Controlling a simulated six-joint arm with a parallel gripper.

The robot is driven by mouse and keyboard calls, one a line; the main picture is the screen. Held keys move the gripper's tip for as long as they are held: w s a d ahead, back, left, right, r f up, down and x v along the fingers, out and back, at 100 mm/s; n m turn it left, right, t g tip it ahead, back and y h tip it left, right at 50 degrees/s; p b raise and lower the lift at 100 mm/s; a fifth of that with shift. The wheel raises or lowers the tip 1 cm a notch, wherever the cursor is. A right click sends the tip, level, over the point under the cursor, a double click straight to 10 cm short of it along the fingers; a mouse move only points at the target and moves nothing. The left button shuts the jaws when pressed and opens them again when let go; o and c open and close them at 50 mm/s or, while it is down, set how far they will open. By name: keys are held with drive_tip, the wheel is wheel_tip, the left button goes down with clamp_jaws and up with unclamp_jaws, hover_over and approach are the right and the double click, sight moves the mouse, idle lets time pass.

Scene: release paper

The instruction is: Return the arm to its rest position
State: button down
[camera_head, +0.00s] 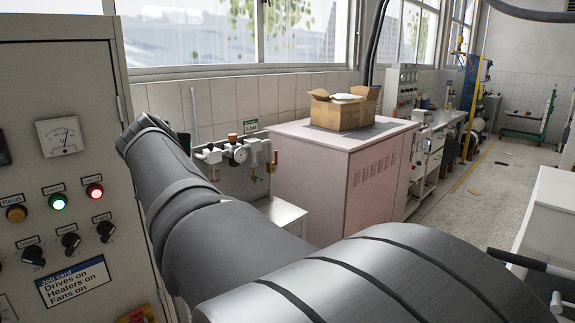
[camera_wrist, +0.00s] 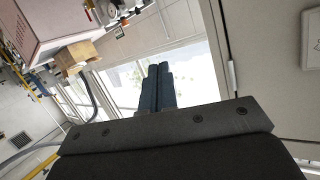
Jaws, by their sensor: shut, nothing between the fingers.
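My gripper (camera_wrist: 158,68) shows in the wrist view with its two dark fingers side by side and touching. It is shut and empty, with window and wall behind it. In the head view my grey arm stretches across the front and up to the left, its far end near the control cabinet (camera_head: 65,110). The gripper's fingers are not clear in the head view; the arm hides most of that end.
An open cardboard box (camera_head: 340,117) with something white in it stands on a white and pinkish cabinet (camera_head: 310,180). Pipework with a gauge (camera_head: 238,154) is on the wall behind my arm. A white bench (camera_head: 548,215) is at right. The aisle floor (camera_head: 490,180) is mostly clear.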

drive_tip(key=d+r+m+t+y, duration=0.1)
drive_tip(key=d+r+m+t, duration=0.1)
drive_tip(key=d+r, duration=0.4)
drive_tip(key=d+r+m+t, duration=0.1)
drive_tip(key=d+r+t, duration=0.15)
drive_tip(key=r, duration=0.55)
drive_tip(key=s+a+f+m+g+y, duration=0.1)
drive_tip(key=s+a+m+y, duration=0.2)
drive_tip(key=s, duration=0.7)
drive_tip(key=a+y, duration=0.2)
drive_tip(key=a, duration=0.2)
drive_tip(key=shift+s+f+m+y, duration=0.3)
drive_tip(key=shift+a, duration=0.1)
